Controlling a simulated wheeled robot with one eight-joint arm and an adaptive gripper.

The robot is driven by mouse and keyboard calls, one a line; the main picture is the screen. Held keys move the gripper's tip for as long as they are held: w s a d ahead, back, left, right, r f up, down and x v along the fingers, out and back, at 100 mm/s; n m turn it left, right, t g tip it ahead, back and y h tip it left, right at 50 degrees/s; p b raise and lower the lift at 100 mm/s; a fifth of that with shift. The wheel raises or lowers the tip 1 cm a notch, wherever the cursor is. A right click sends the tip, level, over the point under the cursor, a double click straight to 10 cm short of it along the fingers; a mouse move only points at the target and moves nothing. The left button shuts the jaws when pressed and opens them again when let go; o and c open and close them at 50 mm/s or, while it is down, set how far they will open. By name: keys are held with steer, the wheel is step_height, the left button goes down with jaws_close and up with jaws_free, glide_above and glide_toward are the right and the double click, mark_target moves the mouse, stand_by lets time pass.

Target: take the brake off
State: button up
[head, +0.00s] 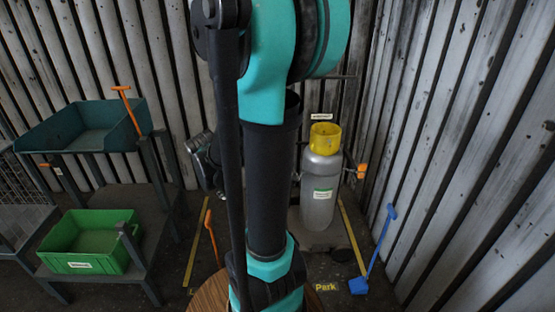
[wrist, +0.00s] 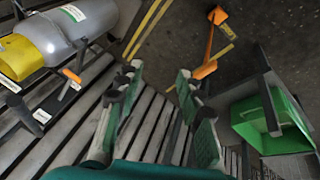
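No part in view is labelled as a brake. An orange lever (head: 210,235) stands low on the floor left of my arm; an orange bar with a wider end, apparently the same lever, shows in the wrist view (wrist: 209,48), beyond my fingertips. A blue lever (head: 378,250) with a flat foot stands on the floor at right, near yellow "Park" lettering (head: 326,287). Another orange handle (head: 361,172) is beside the grey cylinder (head: 318,190) with its yellow collar. My gripper (wrist: 161,75) is open, with nothing between its fingers; my arm mostly hides it in the head view.
Yellow floor lines (head: 352,238) flank the cylinder. A round wooden top (head: 208,296) is at the bottom. Corrugated walls (head: 480,140) close the back and right.

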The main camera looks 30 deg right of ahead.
steer(key=w+d+f+m+g+h, duration=0.25)
steer(key=w+d+h, duration=0.45)
steer(key=w+d, duration=0.75)
steer(key=shift+w+d+f+m+g+h, duration=1.75)
steer(key=shift+w+d+f+m+h, duration=0.7)
steer(key=shift+w+f+h, duration=1.35)
steer(key=s+d, duration=0.2)
steer(key=d, duration=1.4)
steer(key=shift+s+d+f, duration=0.25)
steer(key=shift+d+f, duration=0.05)
steer(key=shift+d, duration=0.1)
steer(key=shift+c, duration=0.2)
jaws_close()
